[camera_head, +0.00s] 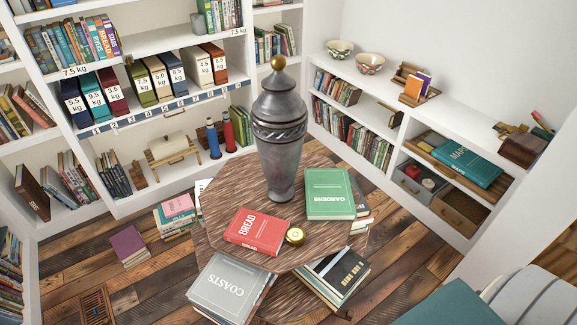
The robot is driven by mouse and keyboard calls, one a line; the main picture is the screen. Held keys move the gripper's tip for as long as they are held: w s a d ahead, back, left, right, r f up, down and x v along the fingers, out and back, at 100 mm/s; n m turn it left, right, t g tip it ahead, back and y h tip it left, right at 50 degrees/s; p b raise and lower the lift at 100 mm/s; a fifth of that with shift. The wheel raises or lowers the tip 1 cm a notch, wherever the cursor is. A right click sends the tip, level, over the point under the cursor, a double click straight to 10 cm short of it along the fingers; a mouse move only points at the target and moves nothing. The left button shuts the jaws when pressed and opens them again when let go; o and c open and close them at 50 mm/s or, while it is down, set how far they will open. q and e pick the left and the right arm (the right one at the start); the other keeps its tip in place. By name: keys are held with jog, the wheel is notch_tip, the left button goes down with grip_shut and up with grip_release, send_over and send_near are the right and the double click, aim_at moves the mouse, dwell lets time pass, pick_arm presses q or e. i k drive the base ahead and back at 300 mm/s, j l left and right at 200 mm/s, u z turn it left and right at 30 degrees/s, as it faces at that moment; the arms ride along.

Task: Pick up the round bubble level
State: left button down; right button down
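The round bubble level (295,235) is a small brass-coloured disc with a yellow-green face. It lies on the round wooden table (220,190), just right of the red BREAD book (258,231) and in front of the green GARDENS book (330,193). I cannot tell whether it touches the red book. Neither of my grippers shows in this view.
A tall grey lidded urn (279,135) stands on the table behind the level. Below the tabletop are a grey COASTS book (230,286) and a dark-covered book stack (337,270). Bookshelves line the left and back. Book piles, including a purple book (129,243), lie on the plank floor.

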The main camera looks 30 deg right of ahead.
aim_at(295, 236)
jog(key=l+z, duration=0.15)
jog(key=z, duration=0.25)
jog(key=l+z, duration=0.15)
jog(key=z, duration=0.2)
jog(key=k, duration=0.05)
